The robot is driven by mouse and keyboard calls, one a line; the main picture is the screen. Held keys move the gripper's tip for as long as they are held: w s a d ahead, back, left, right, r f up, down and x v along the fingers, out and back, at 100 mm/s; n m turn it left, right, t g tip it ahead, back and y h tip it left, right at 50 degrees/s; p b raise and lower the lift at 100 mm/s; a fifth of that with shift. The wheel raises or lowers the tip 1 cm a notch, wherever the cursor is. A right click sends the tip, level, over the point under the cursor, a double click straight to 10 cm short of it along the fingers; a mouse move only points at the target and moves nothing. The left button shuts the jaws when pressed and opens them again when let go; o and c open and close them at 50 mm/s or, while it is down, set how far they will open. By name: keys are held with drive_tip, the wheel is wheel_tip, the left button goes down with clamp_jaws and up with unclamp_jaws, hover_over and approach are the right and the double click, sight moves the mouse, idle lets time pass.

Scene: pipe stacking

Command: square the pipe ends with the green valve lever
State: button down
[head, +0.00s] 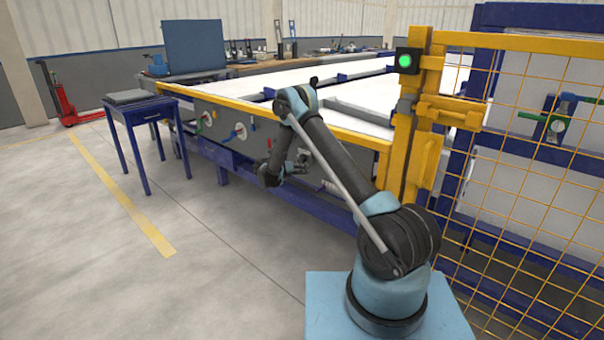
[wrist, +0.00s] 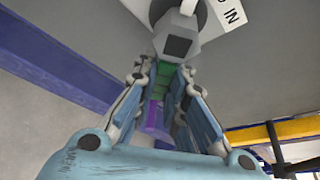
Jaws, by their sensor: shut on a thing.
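In the wrist view, the green lever (wrist: 164,74) runs down from a grey valve hub (wrist: 178,45) at the top centre. My gripper (wrist: 164,84) has its two fingers closed around the lever, one on each side. A purple piece (wrist: 155,116) shows between the fingers, below the green part. In the head view, my gripper (head: 296,167) is at the front panel of the long table, near its right part. The lever is too hidden there to make out.
The panel also carries a blue-handled valve (head: 238,130) to the left. A yellow post (head: 412,140) and mesh fence (head: 530,180) stand right of my arm. A blue side table (head: 145,112) stands left; the floor before it is clear.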

drive_tip(key=shift+w+r+n, duration=0.1)
drive_tip(key=shift+r+n, duration=0.1)
drive_tip(key=shift+n, duration=0.1)
idle(0.4)
drive_tip(key=c, duration=1.6)
unclamp_jaws()
drive_tip(key=v, duration=1.2)
drive_tip(key=shift+f, duration=0.25)
drive_tip(key=shift+a, duration=0.1)
